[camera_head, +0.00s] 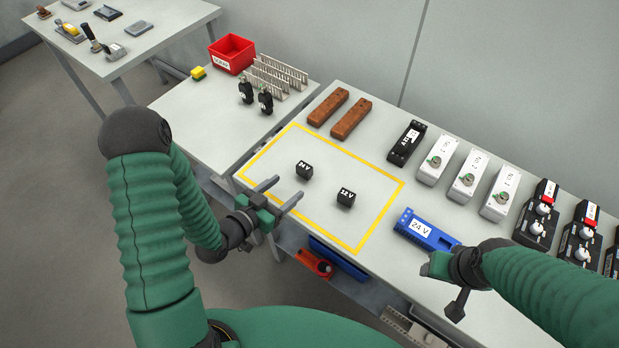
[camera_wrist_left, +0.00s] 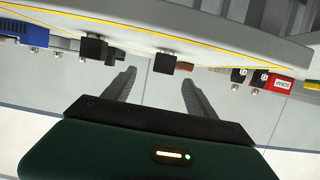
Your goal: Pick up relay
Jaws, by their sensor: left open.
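Two small black cubes, which look like the relays, stand apart on the grey table inside a yellow outline. One cube (camera_head: 304,171) has white lettering too small to read surely; the other cube (camera_head: 346,198) reads 12V. In the left wrist view, which is upside down, they are the right cube (camera_wrist_left: 164,61) and the left cube (camera_wrist_left: 93,48). My left gripper (camera_head: 288,187) is open and empty at the table's front edge, short of the cubes. Its spread fingers (camera_wrist_left: 158,80) also show there. My right gripper (camera_head: 446,286) is at the lower right; its jaw opening is unclear.
A blue 24 V unit (camera_head: 428,232) lies right of the outline (camera_head: 378,227). Brown blocks (camera_head: 351,118), a black unit (camera_head: 407,143) and white boxes (camera_head: 437,160) line the back. A red bin (camera_head: 232,54) stands at the left. The outlined area around the cubes is clear.

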